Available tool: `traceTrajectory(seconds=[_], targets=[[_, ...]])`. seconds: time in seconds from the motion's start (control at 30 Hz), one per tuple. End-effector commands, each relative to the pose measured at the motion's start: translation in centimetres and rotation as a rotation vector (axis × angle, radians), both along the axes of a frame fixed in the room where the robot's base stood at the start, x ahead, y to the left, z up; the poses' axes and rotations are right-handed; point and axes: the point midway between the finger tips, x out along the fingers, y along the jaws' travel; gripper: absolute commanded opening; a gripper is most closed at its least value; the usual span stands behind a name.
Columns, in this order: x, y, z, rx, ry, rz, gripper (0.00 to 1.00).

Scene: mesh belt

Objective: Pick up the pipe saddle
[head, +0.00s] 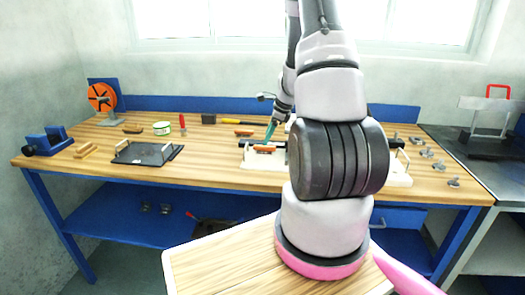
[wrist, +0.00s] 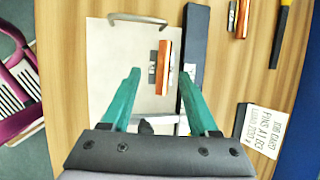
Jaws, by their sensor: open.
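My gripper (wrist: 157,80) is open, its two teal fingers pointing down over the cream board (wrist: 115,65). It also shows in the head view (head: 270,131), above the middle of the bench. An orange-brown bar with a silver metal part (wrist: 163,68) lies on the board between the fingertips in the wrist view, nothing gripped. The orange bar also shows in the head view (head: 265,149), under the fingers. I cannot tell for sure which thing is the pipe saddle. My arm hides part of the board in the head view.
A dark strip (wrist: 195,50) lies just right of the bar. A second orange-brown piece (wrist: 238,18), a yellow-and-black tool (wrist: 281,28) and a printed card (wrist: 260,130) lie further right. A black tray (head: 145,153) stands left on the bench; several small metal pieces (head: 439,166) lie right.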

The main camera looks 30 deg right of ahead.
Motion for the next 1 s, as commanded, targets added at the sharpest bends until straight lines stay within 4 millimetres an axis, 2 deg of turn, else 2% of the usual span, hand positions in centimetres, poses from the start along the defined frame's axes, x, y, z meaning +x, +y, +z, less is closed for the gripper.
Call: traceTrajectory(seconds=[0.27,0.5,0.83,0.9,1.0], targets=[[0.9,0.6,-2.3,0.001,0.002,0.0,0.6],[2.2,1.5,-5.4,0.001,0.002,0.0,0.6],[2.5,1.7,-6.1,0.0,0.004,0.003,0.59],[2.5,1.8,-6.1,0.0,0.004,0.004,0.32],[2.5,1.8,-6.2,-0.001,0.005,0.004,0.0]])
